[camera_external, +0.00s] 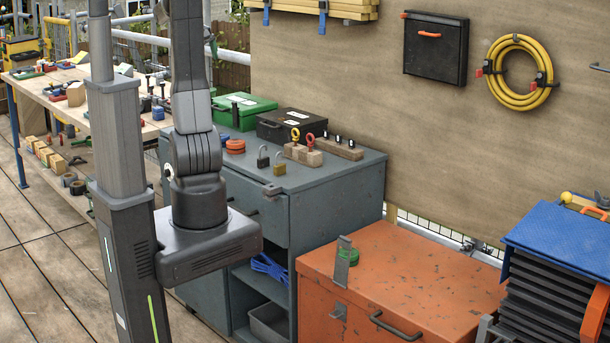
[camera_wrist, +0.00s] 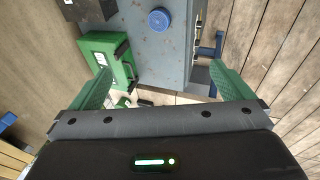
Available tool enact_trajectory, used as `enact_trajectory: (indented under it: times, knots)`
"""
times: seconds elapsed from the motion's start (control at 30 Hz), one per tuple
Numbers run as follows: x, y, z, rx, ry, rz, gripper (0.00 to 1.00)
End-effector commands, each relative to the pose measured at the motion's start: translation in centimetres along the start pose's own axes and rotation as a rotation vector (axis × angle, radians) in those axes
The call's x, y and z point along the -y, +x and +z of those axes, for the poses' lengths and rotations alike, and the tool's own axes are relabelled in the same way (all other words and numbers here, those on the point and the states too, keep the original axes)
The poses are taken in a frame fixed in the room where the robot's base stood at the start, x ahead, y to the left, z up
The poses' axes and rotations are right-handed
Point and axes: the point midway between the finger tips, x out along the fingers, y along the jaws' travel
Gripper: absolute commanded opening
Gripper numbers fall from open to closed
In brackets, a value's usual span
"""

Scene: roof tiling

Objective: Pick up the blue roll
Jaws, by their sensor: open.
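The blue roll (camera_wrist: 159,19) stands in the wrist view near the top, on the grey cabinet top (camera_wrist: 160,55). It looks like a short round cylinder seen from above. My gripper (camera_wrist: 161,70) is open, its two green fingers wide apart with nothing between them. The roll lies beyond the fingertips, roughly centred between them, and is not touched. In the external view my gripper is not visible. A small blue round thing (camera_external: 158,113) shows there between my column and arm; I cannot tell if it is the same roll.
A green case (camera_wrist: 105,62) lies beside the roll at the left, with a black case (camera_wrist: 92,6) beyond it. The grey cabinet (camera_external: 322,165) also bears padlocks and an orange roll (camera_external: 235,146). An orange chest (camera_external: 420,275) and a workbench (camera_external: 75,85) stand nearby.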

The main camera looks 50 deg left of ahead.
Motion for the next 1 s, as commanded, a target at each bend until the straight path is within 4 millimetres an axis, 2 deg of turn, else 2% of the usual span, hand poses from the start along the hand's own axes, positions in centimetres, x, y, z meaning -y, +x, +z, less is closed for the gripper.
enact_trajectory:
  times: [0.37, 0.47, 0.73, 0.77, 0.87, 1.0]
  knots:
    - [0.0, 0.0, 0.0, 0.000, 0.000, 0.000, 1.00]
    - [0.0, 0.0, 0.0, 0.000, 0.000, 0.000, 0.83]
    - [0.0, 0.2, 0.0, 0.000, 0.007, -0.001, 0.83]
    - [0.0, 0.6, 0.0, 0.000, 0.019, -0.002, 0.83]
    - [0.1, 3.5, 0.0, -0.005, 0.121, -0.016, 0.83]
    - [0.0, 10.0, 0.0, -0.020, 0.390, -0.046, 0.83]
